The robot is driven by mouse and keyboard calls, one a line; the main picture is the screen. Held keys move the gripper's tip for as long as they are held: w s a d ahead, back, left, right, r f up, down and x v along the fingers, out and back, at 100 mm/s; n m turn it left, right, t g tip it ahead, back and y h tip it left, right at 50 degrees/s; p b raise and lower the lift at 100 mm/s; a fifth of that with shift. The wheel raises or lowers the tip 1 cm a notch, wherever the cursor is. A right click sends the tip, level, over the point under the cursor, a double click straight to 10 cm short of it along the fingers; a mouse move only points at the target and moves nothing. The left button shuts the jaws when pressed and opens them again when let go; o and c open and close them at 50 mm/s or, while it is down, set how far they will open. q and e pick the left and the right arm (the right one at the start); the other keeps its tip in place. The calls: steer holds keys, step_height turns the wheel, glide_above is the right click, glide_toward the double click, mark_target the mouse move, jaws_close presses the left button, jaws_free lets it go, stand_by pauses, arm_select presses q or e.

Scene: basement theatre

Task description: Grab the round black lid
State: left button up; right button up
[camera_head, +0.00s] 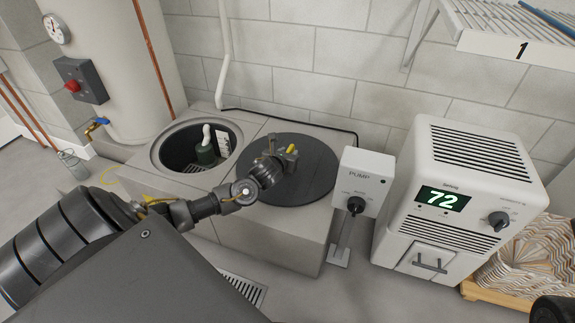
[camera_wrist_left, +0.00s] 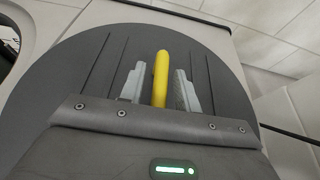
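The round black lid (camera_head: 312,178) lies flat on the right part of a grey concrete block. It also fills much of the left wrist view (camera_wrist_left: 75,82). A yellow handle (camera_wrist_left: 161,75) stands on the lid; its end shows beside the gripper in the head view (camera_head: 292,150). My left gripper (camera_head: 282,150) is over the lid. In the left wrist view its two grey fingers (camera_wrist_left: 160,88) stand on either side of the handle, with a small gap on each side, so it is open around it. My right gripper is not in view.
A pump switch box (camera_head: 362,178) on a post and a white dehumidifier (camera_head: 455,200) stand to the right. A block wall is close behind.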

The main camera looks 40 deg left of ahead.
arm_select(q)
jaws_close()
stand_by(1.2)
